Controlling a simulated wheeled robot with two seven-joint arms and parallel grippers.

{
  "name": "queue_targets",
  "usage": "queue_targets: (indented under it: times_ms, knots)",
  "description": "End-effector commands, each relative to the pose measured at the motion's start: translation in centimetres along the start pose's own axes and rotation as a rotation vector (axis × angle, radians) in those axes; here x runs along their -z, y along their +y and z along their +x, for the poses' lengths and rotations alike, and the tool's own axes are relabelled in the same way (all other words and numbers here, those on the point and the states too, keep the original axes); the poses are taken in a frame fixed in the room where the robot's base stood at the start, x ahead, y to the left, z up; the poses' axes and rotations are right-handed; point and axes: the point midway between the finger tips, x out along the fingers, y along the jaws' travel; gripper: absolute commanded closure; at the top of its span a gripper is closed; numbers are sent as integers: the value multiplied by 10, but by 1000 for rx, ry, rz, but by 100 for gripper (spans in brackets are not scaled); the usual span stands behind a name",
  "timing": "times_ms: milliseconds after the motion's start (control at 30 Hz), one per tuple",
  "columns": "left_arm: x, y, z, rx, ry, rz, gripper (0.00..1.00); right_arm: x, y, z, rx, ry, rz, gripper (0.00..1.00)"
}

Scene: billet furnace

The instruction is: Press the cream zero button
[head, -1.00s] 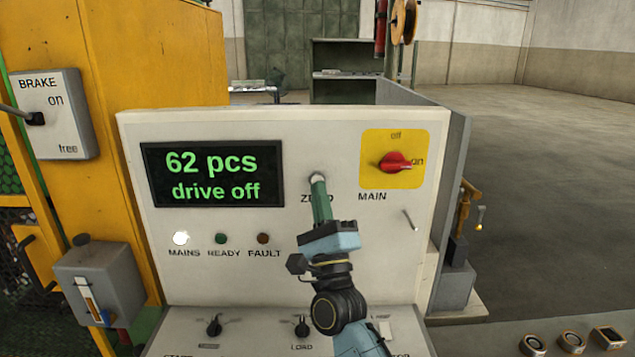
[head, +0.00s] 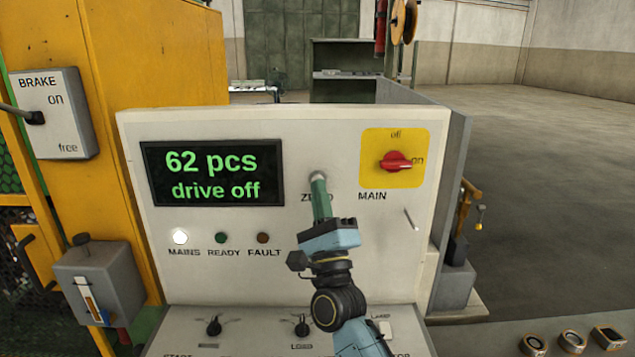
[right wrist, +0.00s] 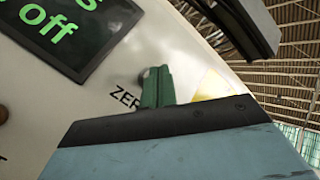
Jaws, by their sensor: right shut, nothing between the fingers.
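The zero button (head: 318,177) is on the cream panel (head: 330,135), just above the "ZERO" label. Only its rounded top edge shows; the rest is hidden behind my right gripper. My right gripper (head: 319,183) is shut and empty, with its green fingers pointing at the button. Its tips overlap the button in the head view; I cannot tell whether they press it. In the right wrist view the green fingers (right wrist: 158,88) reach the panel by the "ZERO" label, with a bit of the button (right wrist: 145,76) beside them. The left gripper is out of view.
The display (head: 212,173) reads "62 pcs, drive off". The red main switch (head: 395,162) sits on a yellow plate to the right. The mains lamp (head: 180,237) is lit white. Knobs (head: 302,327) stand on the desk below. A brake box (head: 53,113) is at left.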

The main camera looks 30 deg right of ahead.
Motion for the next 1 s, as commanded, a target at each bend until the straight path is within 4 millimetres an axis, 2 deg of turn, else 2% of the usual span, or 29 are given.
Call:
queue_targets:
  times_ms: [1000]
  knots:
    - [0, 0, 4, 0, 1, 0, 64, 5, 5, 7, 0, 0, -1, 100]
